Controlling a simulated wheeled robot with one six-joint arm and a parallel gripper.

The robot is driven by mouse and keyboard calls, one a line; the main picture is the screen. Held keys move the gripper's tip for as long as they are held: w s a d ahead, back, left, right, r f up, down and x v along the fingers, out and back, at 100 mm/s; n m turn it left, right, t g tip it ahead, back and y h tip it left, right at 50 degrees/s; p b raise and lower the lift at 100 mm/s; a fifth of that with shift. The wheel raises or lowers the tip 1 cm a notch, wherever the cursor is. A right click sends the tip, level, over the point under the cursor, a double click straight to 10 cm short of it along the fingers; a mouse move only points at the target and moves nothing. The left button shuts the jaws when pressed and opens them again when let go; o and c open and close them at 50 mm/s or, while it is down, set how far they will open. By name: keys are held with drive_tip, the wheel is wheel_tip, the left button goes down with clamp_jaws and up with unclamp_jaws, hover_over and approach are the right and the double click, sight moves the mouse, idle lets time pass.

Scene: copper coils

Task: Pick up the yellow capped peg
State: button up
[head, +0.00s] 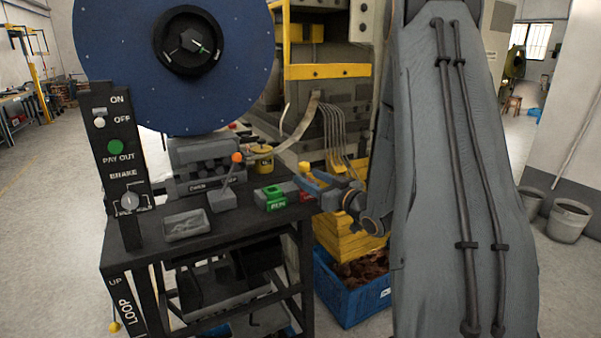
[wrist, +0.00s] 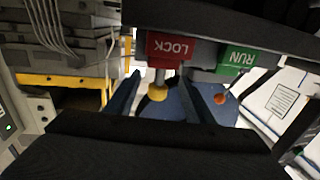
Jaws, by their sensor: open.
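The yellow capped peg (head: 304,167) stands at the right end of the black bench, beside the green RUN block (head: 271,198). In the wrist view, its yellow cap (wrist: 157,93) and grey shaft rise from the red LOCK block (wrist: 172,47). My gripper (head: 316,183) is at the bench's right edge, with its blue fingers pointing left toward the peg. In the wrist view, my gripper (wrist: 160,80) is open, and the peg appears between its two fingers with gaps on both sides. I cannot tell how deep between them it is. The fingers partly hide the LOCK block in the head view.
A lever with an orange ball (head: 237,157) stands left of the RUN block. A yellow pot (head: 263,162) is behind it. The large blue reel (head: 175,60) and black control panel (head: 122,165) fill the left. A blue crate (head: 345,300) sits below right.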

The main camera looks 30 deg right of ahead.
drive_tip(key=w+p, duration=0.1)
drive_tip(key=w, duration=0.1)
drive_tip(key=w+a+p, duration=0.1)
drive_tip(key=w, duration=0.1)
drive_tip(key=w+p, duration=0.1)
drive_tip(key=w, duration=0.2)
drive_tip(key=shift+a+r, duration=0.15)
drive_tip(key=shift+r, duration=0.2)
drive_tip(key=shift+c, duration=0.2)
drive_tip(key=c, duration=1.1)
